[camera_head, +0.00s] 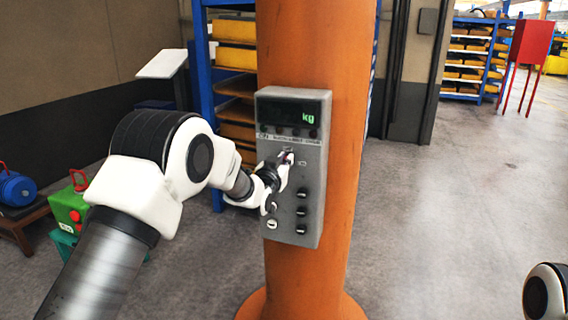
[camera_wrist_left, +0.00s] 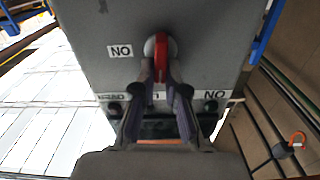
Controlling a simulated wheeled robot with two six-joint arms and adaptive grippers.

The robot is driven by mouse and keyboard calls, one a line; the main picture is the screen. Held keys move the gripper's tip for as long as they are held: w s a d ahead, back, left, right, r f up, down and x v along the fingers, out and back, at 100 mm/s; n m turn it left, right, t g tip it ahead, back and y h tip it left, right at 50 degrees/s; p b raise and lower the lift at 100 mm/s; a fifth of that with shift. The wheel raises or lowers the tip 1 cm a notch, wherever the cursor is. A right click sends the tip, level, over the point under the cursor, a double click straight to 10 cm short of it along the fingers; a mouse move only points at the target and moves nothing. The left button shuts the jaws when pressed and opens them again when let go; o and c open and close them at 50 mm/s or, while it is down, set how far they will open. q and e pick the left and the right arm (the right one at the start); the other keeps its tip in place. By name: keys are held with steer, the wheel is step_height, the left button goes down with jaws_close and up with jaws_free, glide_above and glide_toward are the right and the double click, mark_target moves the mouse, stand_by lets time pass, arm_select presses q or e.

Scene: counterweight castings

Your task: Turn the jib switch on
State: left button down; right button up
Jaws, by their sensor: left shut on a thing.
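A grey control box (camera_head: 312,215) with a dark display reading "kg" is fixed to the orange column (camera_head: 322,45). My left gripper (camera_head: 286,165) reaches the front of the box from the left, below the display. In the left wrist view a red switch lever (camera_wrist_left: 162,48) stands out from a round pale base on the box. The fingers of my left gripper (camera_wrist_left: 161,76) are shut on this lever. The fingers hide the switch in the head view. My right gripper is out of view.
Several dark knobs sit on the lower box face, close to my left gripper. A blue shelf (camera_head: 204,75) with yellow bins stands behind the column. A green box (camera_head: 68,208) is at the left. The floor right of the column is clear.

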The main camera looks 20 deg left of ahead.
arm_select(q)
steer(key=shift+d+f+m+b, duration=0.35)
steer(key=shift+m+b, duration=1.75)
steer(key=shift+m, duration=0.75)
steer(key=shift+d+f+m+b, duration=0.2)
steer(key=shift+f+m+b, duration=0.2)
steer(key=shift+m+b, duration=2.15)
steer(key=shift+d+f+m+b, duration=0.35)
steer(key=shift+m+b, duration=1.35)
steer(key=shift+m, duration=1.5)
steer(key=c, duration=1.2)
jaws_free()
steer(key=shift+r, duration=0.1)
steer(key=s, duration=1.2)
steer(key=shift+a, duration=0.2)
